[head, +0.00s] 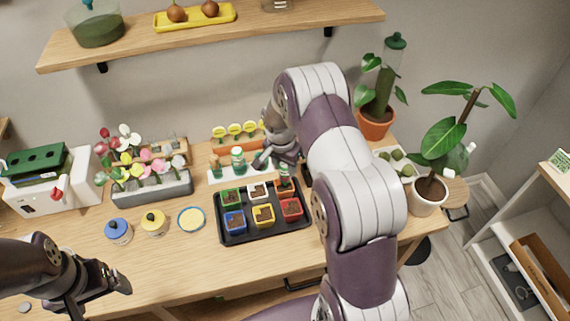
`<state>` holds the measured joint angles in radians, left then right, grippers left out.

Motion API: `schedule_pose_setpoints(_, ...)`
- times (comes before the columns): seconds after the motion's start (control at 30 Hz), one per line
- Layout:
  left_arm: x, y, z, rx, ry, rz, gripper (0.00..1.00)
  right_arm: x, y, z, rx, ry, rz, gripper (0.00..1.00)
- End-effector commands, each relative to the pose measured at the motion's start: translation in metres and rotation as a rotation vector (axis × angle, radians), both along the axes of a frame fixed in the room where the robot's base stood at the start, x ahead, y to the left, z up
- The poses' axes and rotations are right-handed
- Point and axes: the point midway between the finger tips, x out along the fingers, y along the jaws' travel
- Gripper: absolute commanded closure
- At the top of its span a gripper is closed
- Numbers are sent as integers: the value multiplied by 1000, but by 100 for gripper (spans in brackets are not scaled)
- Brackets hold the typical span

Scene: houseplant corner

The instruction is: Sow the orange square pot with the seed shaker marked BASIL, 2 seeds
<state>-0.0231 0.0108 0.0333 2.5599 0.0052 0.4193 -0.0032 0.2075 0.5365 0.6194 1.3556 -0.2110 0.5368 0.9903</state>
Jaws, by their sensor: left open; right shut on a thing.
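The orange square pot (283,190) is in the back right cell of the black tray (265,232), partly hidden by my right arm. My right gripper (278,164) is just behind and above it, shut on a small green and white seed shaker (284,172). The shaker seems to be over the orange pot; its tilt and any seeds are too small to tell. Two similar shakers, one to the left (215,166) and one to the right (238,160), stand on a white rack (226,175). No shaker label is readable. My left gripper (105,290) is open and empty at the front left.
The tray also holds green, white, blue, yellow and red pots. Potted plants (428,193) stand at right.

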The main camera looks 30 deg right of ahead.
Motion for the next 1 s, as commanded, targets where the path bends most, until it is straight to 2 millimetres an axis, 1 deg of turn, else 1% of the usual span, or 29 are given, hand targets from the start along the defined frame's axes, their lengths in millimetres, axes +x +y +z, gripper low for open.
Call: schedule_pose_setpoints(1.0, 0, 0, -8, 0, 0, 0, 14, 0, 0, -10, 0, 0, 0, 91)
